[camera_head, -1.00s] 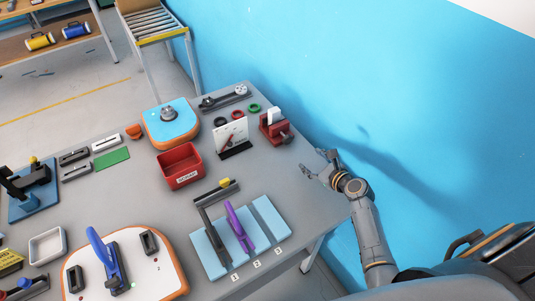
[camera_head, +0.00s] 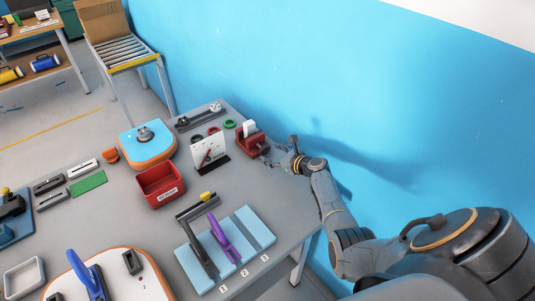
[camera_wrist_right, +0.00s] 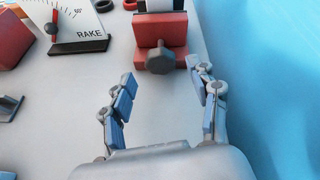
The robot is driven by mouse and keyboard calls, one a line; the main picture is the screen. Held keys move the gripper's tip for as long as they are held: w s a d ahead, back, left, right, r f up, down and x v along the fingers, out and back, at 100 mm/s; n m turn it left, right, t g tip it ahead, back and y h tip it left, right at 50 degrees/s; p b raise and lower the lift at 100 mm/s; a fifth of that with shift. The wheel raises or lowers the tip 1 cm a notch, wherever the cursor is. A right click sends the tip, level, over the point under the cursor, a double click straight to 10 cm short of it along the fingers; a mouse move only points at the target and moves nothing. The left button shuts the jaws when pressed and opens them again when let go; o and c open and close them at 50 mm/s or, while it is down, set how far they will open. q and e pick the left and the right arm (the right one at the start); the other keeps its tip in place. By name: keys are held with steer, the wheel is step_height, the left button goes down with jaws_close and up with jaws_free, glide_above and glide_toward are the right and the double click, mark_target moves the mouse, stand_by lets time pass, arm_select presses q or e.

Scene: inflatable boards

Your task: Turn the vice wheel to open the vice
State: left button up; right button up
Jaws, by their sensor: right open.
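The red vice (camera_head: 251,140) stands near the far right edge of the grey table, with a white block (camera_head: 249,127) at its jaws. In the right wrist view the vice (camera_wrist_right: 146,30) is straight ahead, and its round grey wheel (camera_wrist_right: 161,61) faces my gripper. My right gripper (camera_head: 270,156) is open and empty in front of the vice. In the wrist view its fingers (camera_wrist_right: 165,88) are spread to either side of the line to the wheel, with a gap short of it. In the head view the wheel is mostly hidden by the fingers. My left gripper is not in view.
A white angle gauge card (camera_head: 209,152) on a black base stands left of the vice. A red bin (camera_head: 161,186) and a blue tool board (camera_head: 258,228) lie nearer. The blue wall (camera_head: 330,90) is close on the right.

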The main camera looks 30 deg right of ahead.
mark_target(265, 151)
steer(key=shift+b+x, duration=0.4)
steer(key=shift+x, duration=0.75)
steer(key=shift+w+f, duration=0.2)
steer(key=shift+w, duration=0.3)
steer(key=c, duration=1.1)
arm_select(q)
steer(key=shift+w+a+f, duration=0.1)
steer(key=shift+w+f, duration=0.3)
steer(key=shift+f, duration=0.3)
arm_select(e)
steer(key=shift+c, duration=0.2)
steer(key=shift+a, duration=0.1)
